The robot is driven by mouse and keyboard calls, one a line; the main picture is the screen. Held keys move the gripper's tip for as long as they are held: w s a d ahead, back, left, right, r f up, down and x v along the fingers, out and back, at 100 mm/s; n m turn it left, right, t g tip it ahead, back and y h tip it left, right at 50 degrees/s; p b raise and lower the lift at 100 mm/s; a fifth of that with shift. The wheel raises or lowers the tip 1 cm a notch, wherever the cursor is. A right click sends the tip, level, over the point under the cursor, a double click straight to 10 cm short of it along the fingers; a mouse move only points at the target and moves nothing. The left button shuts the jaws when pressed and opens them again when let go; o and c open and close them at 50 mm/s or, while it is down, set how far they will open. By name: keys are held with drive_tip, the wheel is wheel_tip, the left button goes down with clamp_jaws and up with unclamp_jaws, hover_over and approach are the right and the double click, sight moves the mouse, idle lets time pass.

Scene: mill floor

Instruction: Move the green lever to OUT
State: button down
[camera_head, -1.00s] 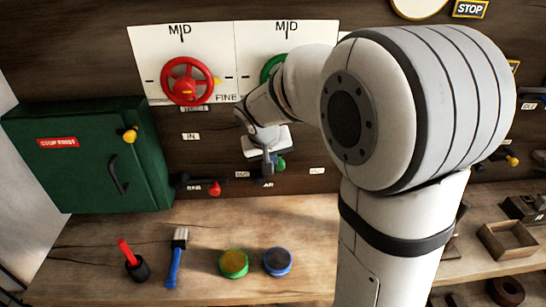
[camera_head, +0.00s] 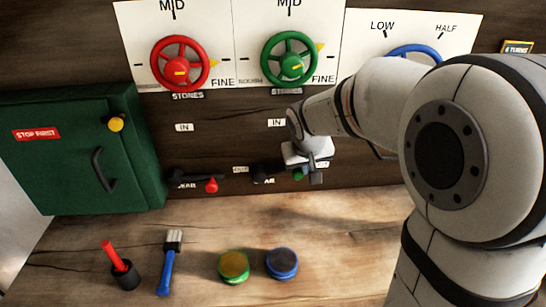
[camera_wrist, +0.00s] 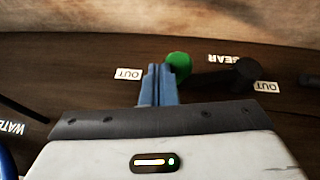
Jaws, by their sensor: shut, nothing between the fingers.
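The green lever shows in the wrist view as a green knob (camera_wrist: 179,63) on a dark arm, above the GEAR sign in the head view; the wrist view is upside down. In the head view its knob (camera_head: 298,175) points right from the dark pivot (camera_head: 262,172), partly hidden by my gripper. In the wrist view an OUT label (camera_wrist: 128,74) lies just beyond the knob, in line with the lever. My gripper (camera_wrist: 158,68) is shut and empty, beside the knob on that label's side; contact is unclear. It also shows in the head view (camera_head: 316,180). An IN label (camera_head: 277,122) is above the pivot.
A red lever (camera_head: 212,186) is at left, with another OUT label (camera_head: 240,169) between the levers. Red (camera_head: 179,65) and green (camera_head: 289,58) handwheels are above. A green cabinet (camera_head: 75,150) stands left. The bench below holds a brush (camera_head: 168,265) and two round tins (camera_head: 234,265).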

drive_tip(key=shift+d+f+b, duration=0.25)
drive_tip(key=shift+f+b, duration=0.35)
drive_tip(key=shift+f, duration=0.2)
drive_tip(key=shift+d+f+b, duration=0.2)
drive_tip(key=shift+f+b, duration=0.35)
drive_tip(key=shift+f, duration=0.2)
drive_tip(key=s+d+r+p, duration=0.1)
drive_tip(key=s+d+r, duration=0.1)
drive_tip(key=r, duration=0.3)
drive_tip(key=s+d+r+p, duration=0.1)
drive_tip(key=s+d+r, duration=0.1)
drive_tip(key=d+r, duration=0.3)
drive_tip(key=shift+s+r, duration=0.25)
drive_tip(key=shift+s, duration=0.1)
drive_tip(key=shift+d, duration=0.1)
